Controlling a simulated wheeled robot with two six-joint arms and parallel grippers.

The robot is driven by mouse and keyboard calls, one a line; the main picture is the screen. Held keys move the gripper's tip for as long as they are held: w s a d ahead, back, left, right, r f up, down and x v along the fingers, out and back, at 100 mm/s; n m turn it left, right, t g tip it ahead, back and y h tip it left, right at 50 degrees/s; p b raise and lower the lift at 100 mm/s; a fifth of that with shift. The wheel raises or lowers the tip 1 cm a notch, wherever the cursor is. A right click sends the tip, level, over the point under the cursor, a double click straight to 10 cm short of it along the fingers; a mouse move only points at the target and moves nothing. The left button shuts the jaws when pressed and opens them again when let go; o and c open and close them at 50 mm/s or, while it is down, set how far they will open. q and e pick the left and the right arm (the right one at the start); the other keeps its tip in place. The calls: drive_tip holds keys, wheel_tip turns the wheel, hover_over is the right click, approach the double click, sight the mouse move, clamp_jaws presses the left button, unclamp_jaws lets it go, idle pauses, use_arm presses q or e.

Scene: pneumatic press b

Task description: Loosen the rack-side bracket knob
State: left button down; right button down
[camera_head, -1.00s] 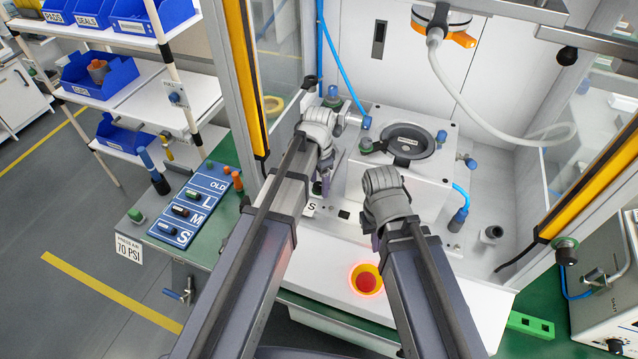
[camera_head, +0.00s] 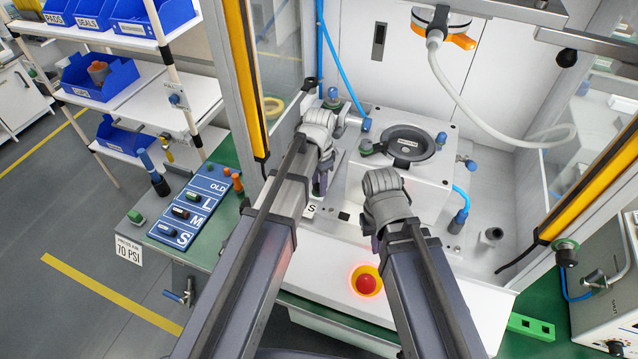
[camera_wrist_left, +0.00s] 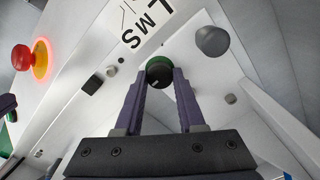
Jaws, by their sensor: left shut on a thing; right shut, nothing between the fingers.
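A round knob (camera_wrist_left: 159,71) with a green rim and a dark face sits between the fingertips of my left gripper in the left wrist view. My left gripper (camera_wrist_left: 158,80) is shut on it, with one finger on each side. In the head view my left gripper (camera_head: 321,184) points down at the left part of the press base, beside the S label (camera_head: 311,208); the wrist hides the knob there. My right gripper (camera_head: 376,242) is shut and empty above the front of the press, largely hidden behind its own wrist.
The white press block (camera_head: 445,170) with a round dark seat (camera_head: 408,143) stands behind my wrists. A red stop button (camera_head: 366,284) is at the front. A yellow-black post (camera_head: 245,80) stands left of my left arm. A blue size board (camera_head: 192,203) lies further left.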

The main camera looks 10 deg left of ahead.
use_arm(q)
drive_tip(key=n, duration=0.9)
drive_tip(key=shift+a+n, duration=0.1)
drive_tip(key=shift+n, duration=0.2)
drive_tip(key=n, duration=0.4)
drive_tip(key=shift+s+n, duration=0.1)
drive_tip(key=shift+n, duration=2.1)
drive_tip(key=c, duration=0.5)
unclamp_jaws()
